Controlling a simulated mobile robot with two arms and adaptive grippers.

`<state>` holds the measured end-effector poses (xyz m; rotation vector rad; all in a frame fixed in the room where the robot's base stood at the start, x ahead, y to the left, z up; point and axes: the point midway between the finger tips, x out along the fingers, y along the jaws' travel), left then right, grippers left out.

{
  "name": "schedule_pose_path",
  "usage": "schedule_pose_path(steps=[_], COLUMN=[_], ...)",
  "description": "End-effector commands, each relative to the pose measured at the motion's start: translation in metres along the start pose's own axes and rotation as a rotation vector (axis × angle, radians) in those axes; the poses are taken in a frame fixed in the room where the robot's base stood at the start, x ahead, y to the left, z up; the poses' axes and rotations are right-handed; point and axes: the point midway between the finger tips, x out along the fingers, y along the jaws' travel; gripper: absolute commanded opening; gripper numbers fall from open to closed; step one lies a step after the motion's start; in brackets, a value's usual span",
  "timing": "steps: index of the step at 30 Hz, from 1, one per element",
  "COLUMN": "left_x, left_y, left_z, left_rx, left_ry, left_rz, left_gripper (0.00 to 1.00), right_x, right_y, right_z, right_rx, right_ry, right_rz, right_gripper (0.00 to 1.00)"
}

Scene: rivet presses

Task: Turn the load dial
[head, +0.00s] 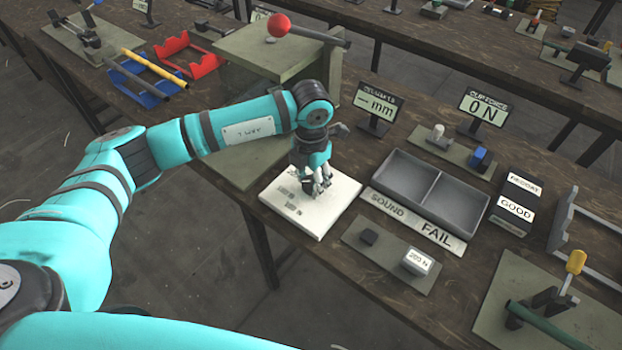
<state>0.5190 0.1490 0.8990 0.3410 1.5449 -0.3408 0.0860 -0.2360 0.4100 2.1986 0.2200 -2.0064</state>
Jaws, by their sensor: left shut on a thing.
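The load dial's white panel (322,219) lies on the near edge of the wooden bench, with small printed labels, one ending in "N". My left gripper (319,189) points down over the middle of this panel. Its fingers are shut on the load dial, which is mostly hidden by the fingers, so I cannot read its setting. A display (483,106) behind reads "ON", and another display (376,106) reads "mm". My right gripper is not in view.
A grey two-part tray (398,172) labelled SOUND and FAIL stands right of the panel. A plate with a "200 N" block (417,261) lies in front of it. A green press with a red-ball lever (279,25) stands behind my left arm.

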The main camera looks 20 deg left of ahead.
Motion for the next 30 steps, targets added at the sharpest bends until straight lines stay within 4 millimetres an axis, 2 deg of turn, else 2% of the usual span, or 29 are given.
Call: schedule_pose_path(steps=[8,9,13,23,26,30], left_x=[-0.002,-0.002,-0.001,-0.004,-0.014,-0.041], left_y=[0.001,0.001,0.001,0.000,0.000,0.001], left_z=[0.001,0.001,0.001,0.001,0.001,0.002], left_rx=[-0.001,-0.001,0.000,0.001,0.001,0.002], left_ry=[-0.005,-0.005,-0.003,-0.003,-0.004,-0.006], left_rz=[0.001,0.001,0.001,0.000,0.000,0.000], left_gripper=[0.09,0.46,0.63,0.65,0.65,0.65], right_x=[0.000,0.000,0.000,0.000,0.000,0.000], right_y=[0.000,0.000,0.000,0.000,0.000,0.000], right_z=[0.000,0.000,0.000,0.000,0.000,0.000], right_rx=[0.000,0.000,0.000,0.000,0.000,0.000], right_ry=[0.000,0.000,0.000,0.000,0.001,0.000], right_rz=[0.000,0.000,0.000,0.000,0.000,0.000], right_gripper=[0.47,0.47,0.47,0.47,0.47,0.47])
